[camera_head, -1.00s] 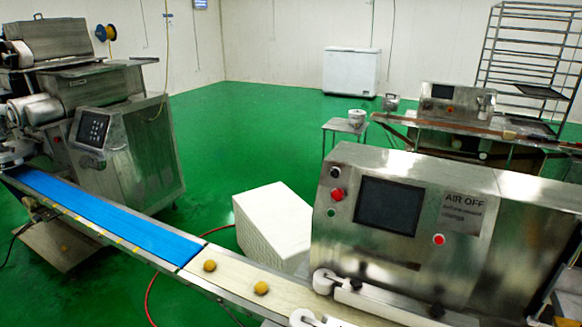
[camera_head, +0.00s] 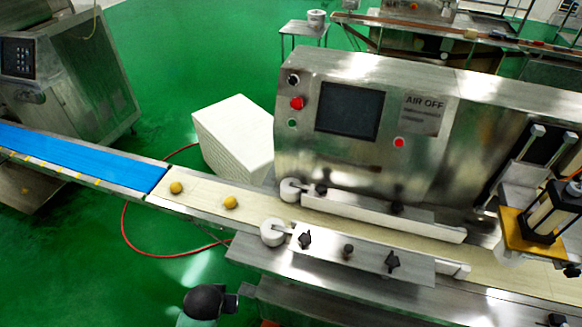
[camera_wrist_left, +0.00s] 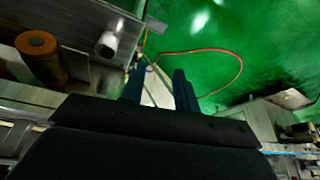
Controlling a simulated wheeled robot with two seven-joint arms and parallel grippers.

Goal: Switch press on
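The press machine (camera_head: 460,130) is a steel box right of centre in the head view. Its front has a dark screen (camera_head: 348,110), a black rotary switch (camera_head: 293,79), a red mushroom button (camera_head: 296,103) and a small green button (camera_head: 292,123) left of the screen. A red button (camera_head: 398,142) sits below the AIR OFF sign (camera_head: 424,114). In the left wrist view, my left gripper (camera_wrist_left: 158,88) has two dark fingers apart, with nothing visible between them. A dark part of what seems to be my arm shows low in the head view, well below the panel. My right gripper is out of view.
A conveyor with a blue belt (camera_head: 80,155) and a pale belt (camera_head: 205,200) runs past the machine front, carrying two yellow balls (camera_head: 230,202). White guide rails (camera_head: 380,215) stand before the panel. A white block (camera_head: 235,135) sits on the green floor.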

